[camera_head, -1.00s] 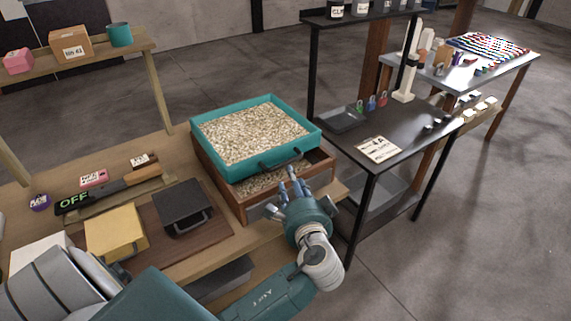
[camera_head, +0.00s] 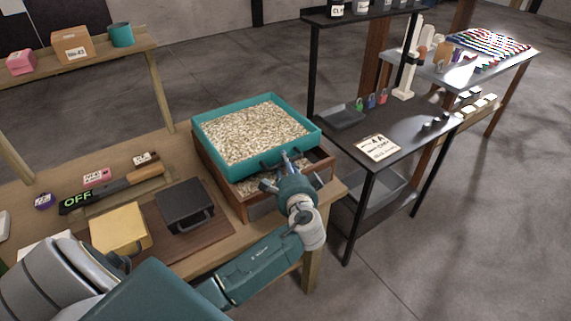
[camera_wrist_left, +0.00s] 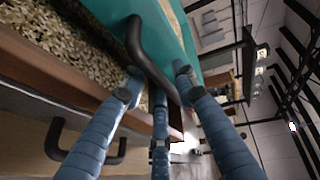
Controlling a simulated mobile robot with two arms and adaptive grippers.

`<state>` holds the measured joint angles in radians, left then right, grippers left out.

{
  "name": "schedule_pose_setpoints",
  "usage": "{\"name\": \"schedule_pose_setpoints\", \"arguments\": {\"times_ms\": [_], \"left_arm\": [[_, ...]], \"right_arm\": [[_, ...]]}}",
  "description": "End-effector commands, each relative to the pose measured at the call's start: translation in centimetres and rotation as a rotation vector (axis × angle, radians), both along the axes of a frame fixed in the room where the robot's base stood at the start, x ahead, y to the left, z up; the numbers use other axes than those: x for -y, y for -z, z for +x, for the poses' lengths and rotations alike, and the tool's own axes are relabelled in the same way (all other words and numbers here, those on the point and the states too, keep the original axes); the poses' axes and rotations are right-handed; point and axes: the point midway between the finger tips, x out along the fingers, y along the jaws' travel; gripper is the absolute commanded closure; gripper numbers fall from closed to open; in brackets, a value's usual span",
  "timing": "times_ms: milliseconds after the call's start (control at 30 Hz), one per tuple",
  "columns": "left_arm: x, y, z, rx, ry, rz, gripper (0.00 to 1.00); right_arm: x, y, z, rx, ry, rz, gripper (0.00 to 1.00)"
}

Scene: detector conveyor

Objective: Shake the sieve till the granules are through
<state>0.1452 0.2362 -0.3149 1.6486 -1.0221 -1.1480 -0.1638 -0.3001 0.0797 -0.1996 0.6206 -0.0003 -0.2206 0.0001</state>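A square teal sieve (camera_head: 243,172) full of pale granules (camera_head: 262,130) sits on a wooden box (camera_head: 222,185) on the bench. More granules (camera_wrist_left: 50,55) lie in the box below it, seen in the left wrist view. My left gripper (camera_head: 281,172) is at the sieve's near side, in front of its black handle. In the left wrist view its fingers (camera_wrist_left: 157,82) are spread, with the handle (camera_wrist_left: 150,62) running between them; I see no firm closing on it. The head view mostly hides the handle behind the fingers. My right gripper is not in view.
A black box with a handle (camera_head: 184,203) and a yellow box (camera_head: 120,231) stand left of the wooden box. A black tool marked OFF (camera_head: 85,200) lies behind them. A dark metal shelf table (camera_head: 400,140) stands close on the right.

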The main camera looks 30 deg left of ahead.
Motion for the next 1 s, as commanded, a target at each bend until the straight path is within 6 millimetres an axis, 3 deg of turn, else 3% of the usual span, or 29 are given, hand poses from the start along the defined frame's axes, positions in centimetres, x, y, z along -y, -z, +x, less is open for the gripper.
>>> {"name": "schedule_pose_setpoints", "arguments": {"times_ms": [33,100,333,600,700,967,1000], "left_arm": [[0.0,0.0,0.0,0.0,0.0,0.0,0.86],[0.0,0.0,0.0,0.0,0.0,0.0,1.0],[0.3,0.0,-0.1,0.0,0.001,-0.001,1.0],[4.5,0.2,-1.8,-0.001,0.001,-0.005,1.0],[5.2,0.1,-2.2,-0.002,-0.001,-0.003,1.0],[5.3,0.0,-2.2,0.0,-0.001,0.0,1.0],[5.3,0.0,-2.2,0.0,-0.001,0.0,0.81]], "right_arm": [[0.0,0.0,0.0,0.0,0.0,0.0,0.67],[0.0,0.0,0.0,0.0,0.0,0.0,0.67],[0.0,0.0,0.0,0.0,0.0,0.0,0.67],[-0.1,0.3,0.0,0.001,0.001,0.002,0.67],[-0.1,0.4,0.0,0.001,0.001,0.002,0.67],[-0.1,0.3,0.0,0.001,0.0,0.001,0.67],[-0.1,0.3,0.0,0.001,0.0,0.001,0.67]]}}
